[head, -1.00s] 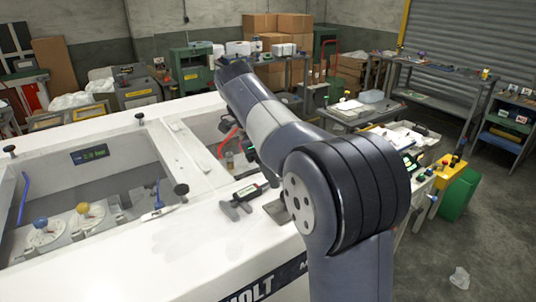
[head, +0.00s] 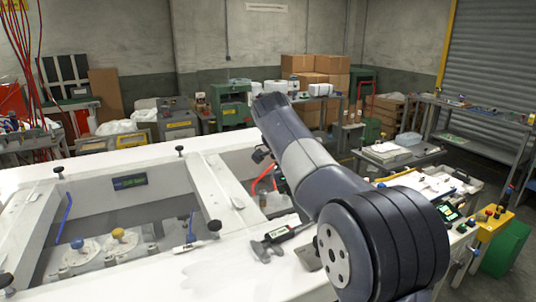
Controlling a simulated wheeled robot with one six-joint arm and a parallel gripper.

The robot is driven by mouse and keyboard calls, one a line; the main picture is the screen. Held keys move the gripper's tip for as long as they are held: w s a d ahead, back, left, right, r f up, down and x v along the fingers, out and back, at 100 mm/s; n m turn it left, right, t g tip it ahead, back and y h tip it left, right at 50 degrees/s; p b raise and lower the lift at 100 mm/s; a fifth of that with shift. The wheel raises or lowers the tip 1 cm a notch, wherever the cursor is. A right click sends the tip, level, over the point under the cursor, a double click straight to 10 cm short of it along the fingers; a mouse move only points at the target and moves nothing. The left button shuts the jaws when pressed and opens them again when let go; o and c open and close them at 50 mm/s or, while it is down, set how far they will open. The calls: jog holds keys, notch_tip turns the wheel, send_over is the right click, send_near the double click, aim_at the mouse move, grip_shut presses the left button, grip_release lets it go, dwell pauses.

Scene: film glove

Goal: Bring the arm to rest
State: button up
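My arm (head: 312,160) reaches up from the lower right of the head view, over the right end of the white glove box (head: 140,151). A large dark rounded joint is nearest the camera. The grey link beyond it runs up and left, away from the camera. The far end of the arm is hidden behind this link.
Red-handled tools (head: 264,180) sit in the recess beside the arm. A cluttered bench with a yellow control box (head: 492,236) stands at right. Cardboard boxes (head: 315,72) are stacked behind.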

jog(key=p+x, duration=0.1)
jog(key=x, duration=0.7)
jog(key=shift+s+d+f, duration=0.1)
jog(key=shift+f, duration=0.25)
